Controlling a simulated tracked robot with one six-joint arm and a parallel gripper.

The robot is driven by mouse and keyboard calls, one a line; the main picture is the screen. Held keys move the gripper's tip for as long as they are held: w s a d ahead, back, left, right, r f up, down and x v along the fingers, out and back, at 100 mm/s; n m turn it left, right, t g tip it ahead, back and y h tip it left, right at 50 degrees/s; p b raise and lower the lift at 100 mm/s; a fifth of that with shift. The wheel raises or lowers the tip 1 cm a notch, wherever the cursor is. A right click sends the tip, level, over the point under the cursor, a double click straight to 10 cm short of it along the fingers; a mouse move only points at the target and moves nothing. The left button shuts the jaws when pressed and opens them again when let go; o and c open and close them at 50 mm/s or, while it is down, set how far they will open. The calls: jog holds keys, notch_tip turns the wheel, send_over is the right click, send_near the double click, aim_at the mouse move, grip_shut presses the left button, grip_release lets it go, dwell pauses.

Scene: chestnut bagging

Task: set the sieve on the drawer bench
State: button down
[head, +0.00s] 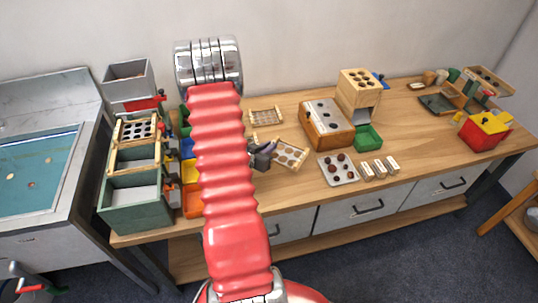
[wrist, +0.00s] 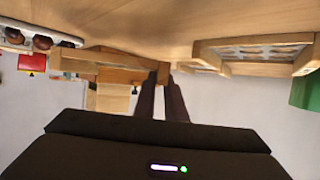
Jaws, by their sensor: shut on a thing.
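A sieve (head: 291,154), a light wooden frame around a panel with round holes, is at the middle of the drawer bench (head: 300,185). My gripper (head: 263,152) is shut on the left end of its frame. In the wrist view, the dark fingers (wrist: 163,103) meet the end of the wooden frame (wrist: 105,68). The sieve looks low over or on the wooden top; I cannot tell whether it touches. My red arm hides part of the bench to the left.
Another wooden sieve (head: 266,116) lies just behind. A wooden box (head: 327,125), a green bin (head: 368,137) and a chestnut tray (head: 338,169) stand to the right. A green holder (head: 125,205) with a framed sieve stands at the left end. Bare top lies in front.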

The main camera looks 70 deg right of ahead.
jog(key=shift+f, duration=2.1)
jog(key=c, duration=1.8)
grip_release()
jog(key=shift+w+a+r, duration=0.1)
jog(key=shift+a, duration=0.15)
jog(key=v, duration=1.1)
jog(key=shift+a+r, duration=0.15)
jog(key=shift+a, duration=0.1)
